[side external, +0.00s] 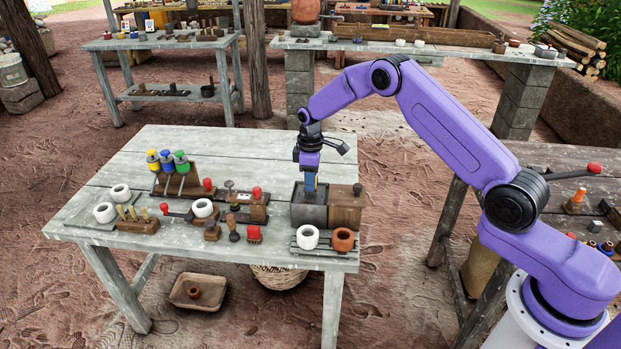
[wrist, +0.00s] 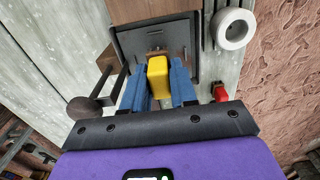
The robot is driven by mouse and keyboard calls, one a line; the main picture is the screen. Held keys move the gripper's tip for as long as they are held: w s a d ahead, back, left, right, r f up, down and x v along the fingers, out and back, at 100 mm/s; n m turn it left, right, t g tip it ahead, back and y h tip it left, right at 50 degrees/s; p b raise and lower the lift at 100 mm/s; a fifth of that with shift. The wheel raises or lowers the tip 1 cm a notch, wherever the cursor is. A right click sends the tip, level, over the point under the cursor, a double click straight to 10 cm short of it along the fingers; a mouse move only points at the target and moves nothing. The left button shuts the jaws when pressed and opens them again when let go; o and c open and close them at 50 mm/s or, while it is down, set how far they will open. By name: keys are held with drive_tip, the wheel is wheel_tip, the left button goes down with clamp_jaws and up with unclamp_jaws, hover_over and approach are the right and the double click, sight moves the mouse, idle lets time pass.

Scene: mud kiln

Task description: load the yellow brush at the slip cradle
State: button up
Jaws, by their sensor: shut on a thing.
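My gripper (side external: 310,184) points down over the dark grey open box (side external: 309,215) of what looks like the slip cradle, near the table's right end. In the wrist view its blue fingers (wrist: 158,80) are shut on the yellow brush (wrist: 158,68), one on each side of the yellow handle. The dark box also shows in the wrist view (wrist: 190,36), beyond and below the brush. A brown wooden block (side external: 346,207) stands against the box's right side.
A white ring-shaped pot (side external: 307,237) and an orange one (side external: 343,239) sit on a slatted rack in front of the box. The table's back is clear.

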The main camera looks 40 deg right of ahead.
drive_tip(key=shift+f, duration=0.5)
idle(1.4)
drive_tip(key=shift+r, duration=3.5)
drive_tip(key=shift+s+r, duration=0.15)
drive_tip(key=shift+r, duration=0.05)
drive_tip(key=s+d+r+m, duration=0.1)
drive_tip(key=s+r+m, duration=0.2)
drive_tip(key=s, duration=0.6)
drive_tip(key=s+d+r+m, duration=0.1)
drive_tip(key=s+r+m, duration=0.3)
drive_tip(key=s, duration=0.6)
drive_tip(key=shift+s+d+m, duration=0.25)
drive_tip(key=shift+s+m, duration=0.05)
drive_tip(key=shift+m, duration=0.7)
